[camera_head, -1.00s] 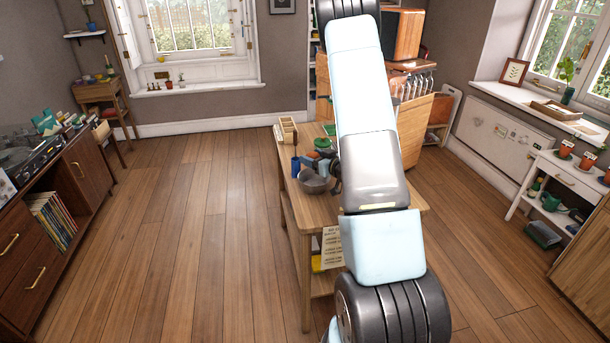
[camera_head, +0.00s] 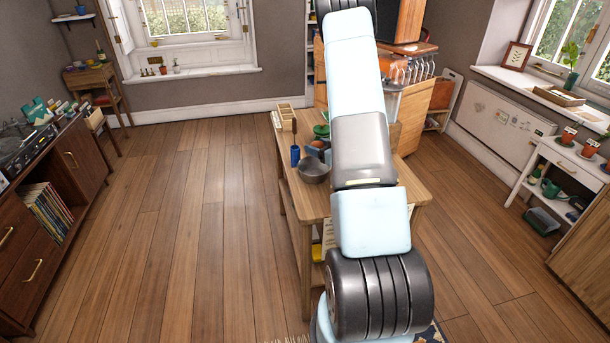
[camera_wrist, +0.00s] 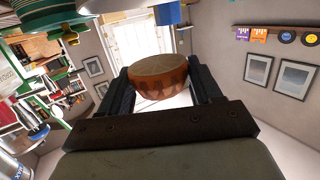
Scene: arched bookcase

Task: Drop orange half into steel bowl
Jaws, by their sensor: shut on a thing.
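The steel bowl (camera_head: 313,170) is a grey, round bowl standing upright near the left edge of the wooden table (camera_head: 309,208) in the head view. In the wrist view, my gripper (camera_wrist: 160,82) has its two dark fingers on either side of a round, orange-brown piece with a flat face, which I take as the orange half (camera_wrist: 158,77). It is held between the fingers. My arm hides my gripper in the head view, so I cannot tell how far it is from the bowl.
A blue bottle (camera_head: 295,156) stands just left of the bowl, with a wooden divided box (camera_head: 286,117) behind it. A green item (camera_head: 321,130) and a reddish-brown one sit behind the bowl. Wood floor (camera_head: 200,220) is clear left of the table.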

